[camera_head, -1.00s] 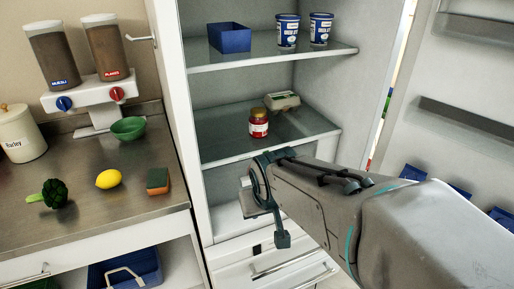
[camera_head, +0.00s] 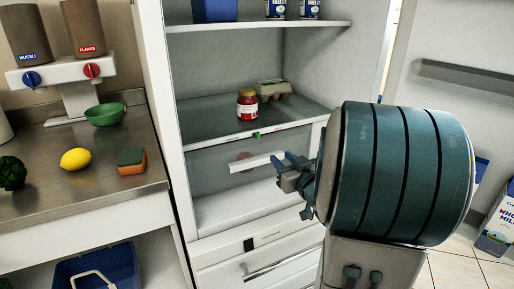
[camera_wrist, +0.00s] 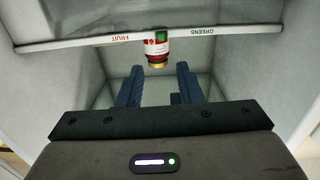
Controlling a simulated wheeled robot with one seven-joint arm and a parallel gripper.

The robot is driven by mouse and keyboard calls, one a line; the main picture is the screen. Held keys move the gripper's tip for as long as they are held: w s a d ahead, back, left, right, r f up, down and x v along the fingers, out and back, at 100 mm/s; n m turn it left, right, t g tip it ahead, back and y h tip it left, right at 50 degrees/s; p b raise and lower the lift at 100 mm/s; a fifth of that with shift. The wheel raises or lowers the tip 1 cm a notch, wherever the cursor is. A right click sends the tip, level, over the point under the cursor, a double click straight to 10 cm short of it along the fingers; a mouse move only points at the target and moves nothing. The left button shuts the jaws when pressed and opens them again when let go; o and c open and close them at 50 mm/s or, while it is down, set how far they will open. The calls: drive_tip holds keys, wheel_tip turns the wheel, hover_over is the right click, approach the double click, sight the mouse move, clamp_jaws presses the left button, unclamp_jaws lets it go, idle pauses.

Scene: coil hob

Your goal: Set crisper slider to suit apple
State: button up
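The crisper slider is a small green knob (camera_head: 256,135) on the white front edge of the glass shelf. In the wrist view the picture is upside down; the green knob (camera_wrist: 161,38) sits between the printed words FRUIT and GREENS, roughly midway. A blurry reddish round shape (camera_head: 243,156), perhaps the apple, shows behind the clear crisper front. My gripper (camera_head: 284,170) is in front of the fridge, below and right of the knob. In the wrist view its two dark blue fingers (camera_wrist: 160,68) stand apart with nothing between them. It does not touch the slider.
A red jar (camera_head: 248,105) and an egg carton (camera_head: 272,90) stand on the shelf above the slider. The crisper's white handle bar (camera_head: 257,162) is just left of my gripper. The fridge door (camera_head: 440,90) is open at the right. A counter (camera_head: 95,185) is at the left.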

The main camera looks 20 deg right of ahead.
sight(259, 137)
drive_tip(key=w, duration=0.7)
drive_tip(key=w+b, duration=0.1)
drive_tip(key=w, duration=0.5)
drive_tip(key=shift+w+a+f, duration=0.1)
drive_tip(key=shift+w+a, duration=0.1)
drive_tip(key=shift+w, duration=0.15)
clamp_jaws()
